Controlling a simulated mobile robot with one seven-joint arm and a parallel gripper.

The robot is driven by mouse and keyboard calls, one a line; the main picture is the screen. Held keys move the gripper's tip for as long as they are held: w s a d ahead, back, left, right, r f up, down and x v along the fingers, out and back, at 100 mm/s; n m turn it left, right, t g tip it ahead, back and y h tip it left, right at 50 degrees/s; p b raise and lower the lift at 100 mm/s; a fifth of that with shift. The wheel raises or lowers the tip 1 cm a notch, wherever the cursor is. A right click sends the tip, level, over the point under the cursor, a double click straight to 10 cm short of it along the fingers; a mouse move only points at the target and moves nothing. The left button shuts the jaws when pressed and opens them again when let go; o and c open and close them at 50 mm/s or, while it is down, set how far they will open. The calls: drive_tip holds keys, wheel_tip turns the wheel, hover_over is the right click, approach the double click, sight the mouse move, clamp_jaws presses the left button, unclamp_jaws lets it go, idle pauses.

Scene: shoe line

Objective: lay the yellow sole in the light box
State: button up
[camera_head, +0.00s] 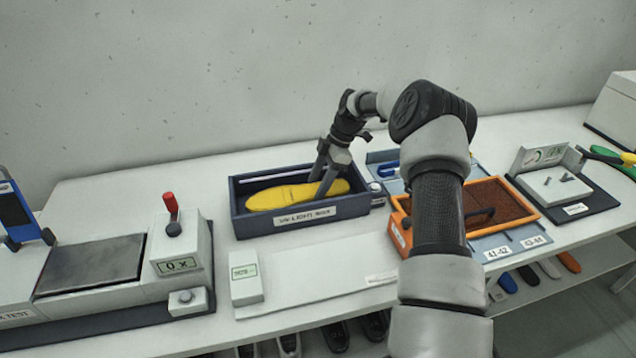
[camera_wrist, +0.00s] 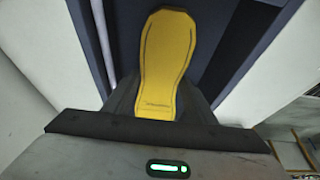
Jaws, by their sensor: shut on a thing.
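The yellow sole (camera_head: 285,196) lies lengthwise within the walls of a dark blue box (camera_head: 236,212) with a white label on its front; the label's print is too blurred to read surely. My gripper (camera_head: 325,178) reaches down into the box's right half and is shut on the sole's right end. In the wrist view the sole (camera_wrist: 168,52) stretches away from between the fingers (camera_wrist: 158,108), with the dark box walls (camera_wrist: 245,50) around it. I cannot tell whether the sole touches the box floor.
An orange-rimmed tray (camera_head: 520,190) with brown filling stands right of the box, partly behind my arm. A press-like device with a red lever (camera_head: 171,204) stands left. A small grey display unit (camera_head: 245,278) sits on a white plate in front. A scale-like device (camera_head: 555,185) is far right.

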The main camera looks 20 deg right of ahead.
drive_tip(key=o, duration=1.3)
drive_tip(key=v, duration=1.7)
drive_tip(key=shift+r, duration=0.25)
